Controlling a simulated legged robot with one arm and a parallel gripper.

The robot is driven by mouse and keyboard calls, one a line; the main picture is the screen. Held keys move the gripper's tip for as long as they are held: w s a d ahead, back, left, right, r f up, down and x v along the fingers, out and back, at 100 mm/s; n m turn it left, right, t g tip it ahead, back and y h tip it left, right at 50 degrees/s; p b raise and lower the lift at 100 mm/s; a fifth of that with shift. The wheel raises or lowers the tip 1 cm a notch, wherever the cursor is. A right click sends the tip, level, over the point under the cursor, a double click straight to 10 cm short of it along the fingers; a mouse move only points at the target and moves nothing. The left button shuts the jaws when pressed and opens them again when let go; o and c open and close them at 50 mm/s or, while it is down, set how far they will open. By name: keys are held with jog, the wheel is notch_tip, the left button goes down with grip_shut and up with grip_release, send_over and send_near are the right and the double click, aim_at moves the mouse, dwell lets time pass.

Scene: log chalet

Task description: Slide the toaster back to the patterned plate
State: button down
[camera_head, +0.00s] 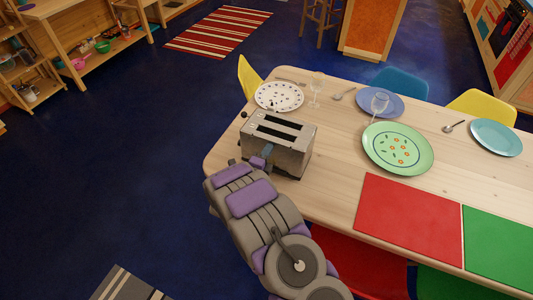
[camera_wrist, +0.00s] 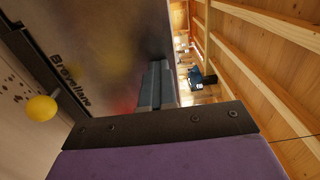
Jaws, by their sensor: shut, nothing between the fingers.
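The silver two-slot toaster (camera_head: 287,150) stands upright near the left end of the wooden table. Contact is unclear.
A green plate with a flower pattern (camera_head: 398,148) lies right of the toaster. A glass (camera_head: 316,90) stands right of the spotted plate, and a blue plate (camera_head: 379,101) is farther right. Red (camera_head: 408,217) and green (camera_head: 499,242) mats cover the near right. Chairs surround the table.

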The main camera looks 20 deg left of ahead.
aim_at(283, 127)
jog(key=w, duration=0.5)
jog(key=w+d, duration=0.1)
jog(key=w, duration=0.8)
jog(key=shift+w+d+f, duration=0.25)
jog(key=shift+w+d, duration=0.05)
jog(key=shift+w, duration=0.05)
jog(key=shift+s+f+b, duration=0.1)
jog(key=shift+s+b, duration=0.05)
jog(key=shift+b, duration=0.15)
